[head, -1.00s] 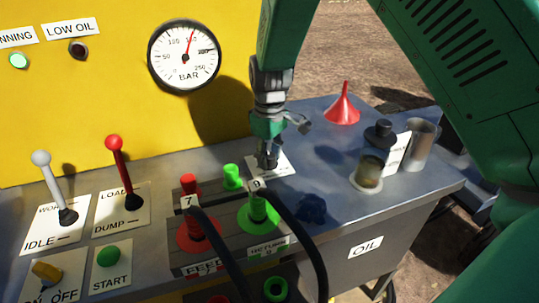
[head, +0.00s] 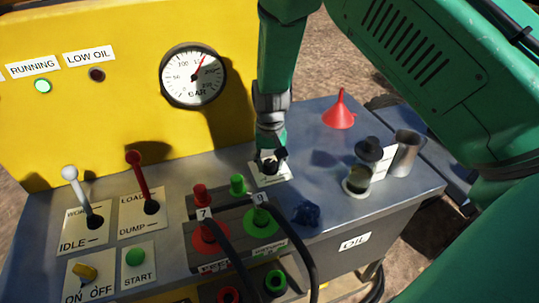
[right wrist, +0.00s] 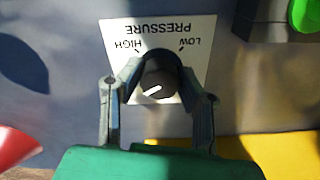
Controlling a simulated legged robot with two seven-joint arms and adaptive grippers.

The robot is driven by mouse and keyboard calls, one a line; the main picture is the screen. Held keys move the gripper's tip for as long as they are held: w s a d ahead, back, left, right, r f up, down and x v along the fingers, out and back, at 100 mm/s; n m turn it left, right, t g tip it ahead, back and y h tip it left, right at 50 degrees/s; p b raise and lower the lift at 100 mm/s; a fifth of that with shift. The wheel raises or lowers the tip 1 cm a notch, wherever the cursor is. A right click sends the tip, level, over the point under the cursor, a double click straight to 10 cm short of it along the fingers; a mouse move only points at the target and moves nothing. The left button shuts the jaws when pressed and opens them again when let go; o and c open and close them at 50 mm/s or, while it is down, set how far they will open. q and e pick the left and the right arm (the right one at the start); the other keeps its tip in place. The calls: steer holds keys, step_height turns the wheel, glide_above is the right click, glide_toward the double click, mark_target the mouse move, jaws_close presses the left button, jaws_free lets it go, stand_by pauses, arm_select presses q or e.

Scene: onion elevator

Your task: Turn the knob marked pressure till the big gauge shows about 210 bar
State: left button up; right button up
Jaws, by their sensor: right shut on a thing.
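The black pressure knob (right wrist: 158,72) sits on a white plate marked PRESSURE, LOW and HIGH (right wrist: 185,30), upside down in the right wrist view. Its white pointer line faces lower left there. My right gripper (right wrist: 160,75) is shut on the knob, a finger on each side. In the head view my right gripper (head: 270,162) reaches down onto the plate and largely hides the knob. The big BAR gauge (head: 193,77) is on the yellow panel. Its red needle points up and right, roughly at the 150 mark, below 200. My left gripper is not in view.
Hose couplings (head: 258,220) with black hoses stand left of and in front of the knob. A blue crumpled rag (head: 306,213), red funnel (head: 339,112), oil filler (head: 360,176) and metal cup (head: 404,152) are to its right. Two levers (head: 140,180) stand farther left.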

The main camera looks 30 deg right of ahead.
steer(key=m+p, duration=0.1)
steer(key=m, duration=0.1)
steer(key=m+p, duration=0.2)
steer(key=m, duration=0.1)
steer(key=shift+w+r+m, duration=0.25)
steer(key=shift+m, duration=0.05)
steer(key=m+p, duration=0.2)
steer(key=m, duration=0.3)
steer(key=shift+d, duration=0.1)
stand_by(0.3)
steer(key=o, duration=1.1)
steer(key=shift+o, duration=0.2)
steer(key=shift+f, duration=0.15)
steer(key=shift+s, duration=0.1)
